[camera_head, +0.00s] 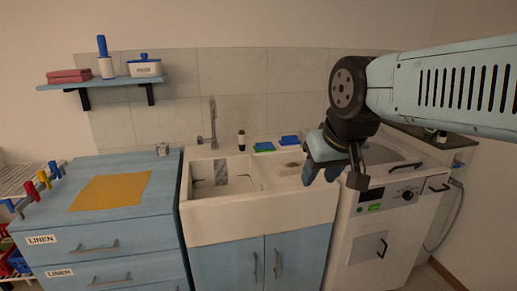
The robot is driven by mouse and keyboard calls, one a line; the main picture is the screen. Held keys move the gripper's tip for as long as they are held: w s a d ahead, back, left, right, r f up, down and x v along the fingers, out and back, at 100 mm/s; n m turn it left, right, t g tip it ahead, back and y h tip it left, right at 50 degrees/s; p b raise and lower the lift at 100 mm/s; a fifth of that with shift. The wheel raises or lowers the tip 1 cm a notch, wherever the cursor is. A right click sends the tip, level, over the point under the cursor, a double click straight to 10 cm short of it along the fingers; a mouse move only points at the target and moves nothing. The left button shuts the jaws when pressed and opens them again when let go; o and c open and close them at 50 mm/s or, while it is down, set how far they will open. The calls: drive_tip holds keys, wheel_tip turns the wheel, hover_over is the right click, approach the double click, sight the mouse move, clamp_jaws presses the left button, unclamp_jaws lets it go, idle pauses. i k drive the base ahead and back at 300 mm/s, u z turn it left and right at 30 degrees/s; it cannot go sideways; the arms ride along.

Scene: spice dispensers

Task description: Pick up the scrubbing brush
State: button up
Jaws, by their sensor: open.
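My gripper (332,177) is open and empty, pointing down above the right side of the sink unit, near the white appliance. I cannot tell for sure which thing is the scrubbing brush. A small blue item (289,140) and a blue and green item (264,147) lie at the back of the sink ledge, left of my gripper and apart from it. A blue handle (101,46) stands upright in a white holder on the wall shelf at the far left. Bristles cannot be made out on any of them.
A white sink (262,223) has its basin left of my gripper, with a tap (212,125) and a dark bottle (241,140) behind. A white appliance (370,245) stands right. A yellow cloth (110,191) lies on the blue cabinet (115,232) at left.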

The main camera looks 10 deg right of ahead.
sight(288, 141)
drive_tip(key=z, duration=0.45)
drive_tip(key=i, duration=1.2)
drive_tip(key=u, duration=0.45)
